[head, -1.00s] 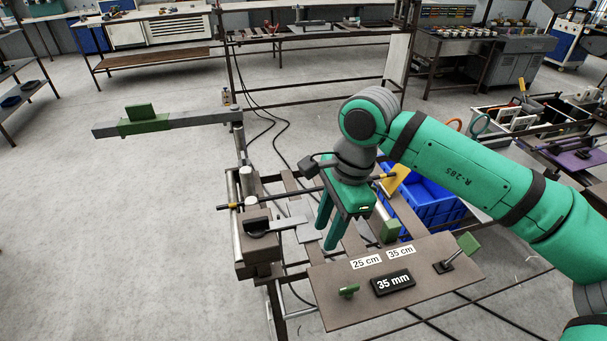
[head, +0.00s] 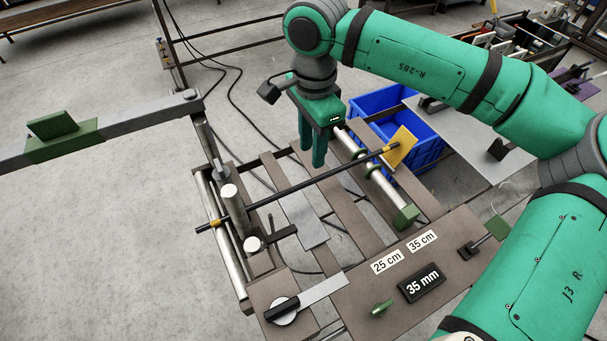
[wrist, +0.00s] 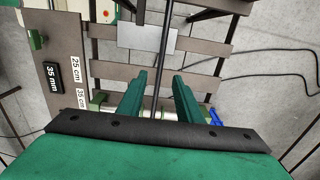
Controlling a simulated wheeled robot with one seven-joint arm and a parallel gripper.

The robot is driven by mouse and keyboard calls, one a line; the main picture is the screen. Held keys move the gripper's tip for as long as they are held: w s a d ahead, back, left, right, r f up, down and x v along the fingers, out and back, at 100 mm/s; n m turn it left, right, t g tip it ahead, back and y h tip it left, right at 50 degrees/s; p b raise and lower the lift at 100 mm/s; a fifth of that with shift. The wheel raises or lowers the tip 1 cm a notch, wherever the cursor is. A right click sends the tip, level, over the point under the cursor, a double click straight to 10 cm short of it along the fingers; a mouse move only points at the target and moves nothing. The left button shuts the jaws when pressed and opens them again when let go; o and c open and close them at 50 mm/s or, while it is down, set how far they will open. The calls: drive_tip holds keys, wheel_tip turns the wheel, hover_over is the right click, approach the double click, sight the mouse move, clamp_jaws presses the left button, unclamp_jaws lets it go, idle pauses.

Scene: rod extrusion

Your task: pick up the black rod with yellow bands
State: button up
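The black rod (head: 285,192) lies across the frame of the bench. It has a yellow band near its left end and another near the yellow plate at its right end. My gripper (head: 311,160) points down, with its green fingers just above the rod in the head view. In the wrist view, the fingers of my gripper (wrist: 159,78) are spread apart. The rod (wrist: 167,42) runs lengthwise between them in the picture, with visible gaps on both sides. The gripper holds nothing, and its exact height above the rod is unclear.
The yellow plate (head: 401,147) stands at the rod's right end. Metal posts (head: 236,208) rise near its left end. A blue crate (head: 425,140) sits behind the bench. The label panel (head: 360,310) and a black-handled lever (head: 283,310) are in front.

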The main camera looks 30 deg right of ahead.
sight(308, 182)
drive_tip(key=f, duration=1)
drive_tip(key=shift+w+a, duration=0.1)
drive_tip(key=shift+a, duration=0.2)
drive_tip(key=shift+r, duration=0.1)
drive_tip(key=shift+c, duration=0.3)
clamp_jaws()
